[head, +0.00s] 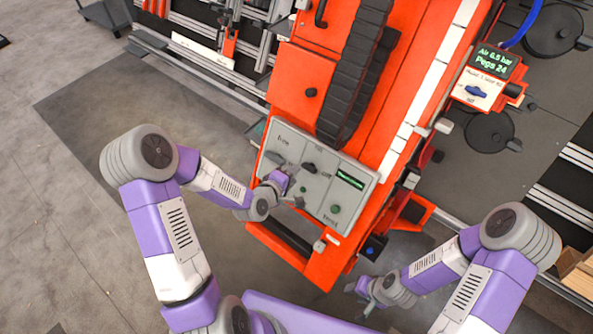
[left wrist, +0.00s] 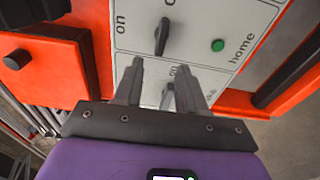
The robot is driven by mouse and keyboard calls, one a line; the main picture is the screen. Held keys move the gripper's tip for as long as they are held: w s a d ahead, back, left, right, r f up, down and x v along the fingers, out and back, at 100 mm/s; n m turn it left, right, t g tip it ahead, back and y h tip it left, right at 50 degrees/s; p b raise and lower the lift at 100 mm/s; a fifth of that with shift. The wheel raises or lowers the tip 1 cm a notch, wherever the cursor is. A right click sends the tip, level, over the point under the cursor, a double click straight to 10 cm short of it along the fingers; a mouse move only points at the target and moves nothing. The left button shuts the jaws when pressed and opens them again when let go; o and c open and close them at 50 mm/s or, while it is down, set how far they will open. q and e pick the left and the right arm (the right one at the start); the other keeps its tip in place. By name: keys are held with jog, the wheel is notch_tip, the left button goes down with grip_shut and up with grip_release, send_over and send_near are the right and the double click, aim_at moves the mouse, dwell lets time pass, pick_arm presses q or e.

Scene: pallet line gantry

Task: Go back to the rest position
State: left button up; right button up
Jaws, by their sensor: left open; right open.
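My left gripper (head: 284,184) is in front of the grey control panel (head: 325,212) on the orange machine, at the panel's lower left. In the left wrist view its two fingers (left wrist: 158,88) stand apart, with a small light knob or switch partly visible between them. I cannot tell whether they touch it. Above them is a black switch (left wrist: 162,37), with a green button (left wrist: 218,45) to its right beside the word "home". My right gripper (head: 362,292) is open and empty, low in the head view, apart from the machine.
The orange machine (head: 290,75) fills the middle, with a black cable chain (head: 352,85). A pressure display box (head: 487,78) sits at the upper right. An orange bracket (head: 408,215) juts out above my right arm. Open floor (head: 60,220) lies at the left.

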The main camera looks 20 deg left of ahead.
pick_arm(q)
jog(key=shift+s, duration=0.1)
dwell(0.4)
jog(key=s+d+f+m+g+p, duration=0.1)
jog(key=s+d+f+m+g, duration=0.2)
jog(key=s, duration=0.4)
jog(key=s+d+f+m+g+p, duration=0.1)
jog(key=s+d+f+m+g, duration=0.1)
jog(key=s+f+m+g, duration=0.2)
jog(key=s+d+f+m+g+h, duration=0.1)
jog(key=s+d+f+m+g, duration=0.2)
jog(key=s+f, duration=0.5)
jog(key=s+m+g, duration=0.1)
jog(key=s+m, duration=0.1)
jog(key=s, duration=0.1)
jog(key=shift+s+d+f+g+p, duration=0.2)
jog(key=shift+s+d+g+p, duration=0.1)
jog(key=shift+d+p, duration=0.1)
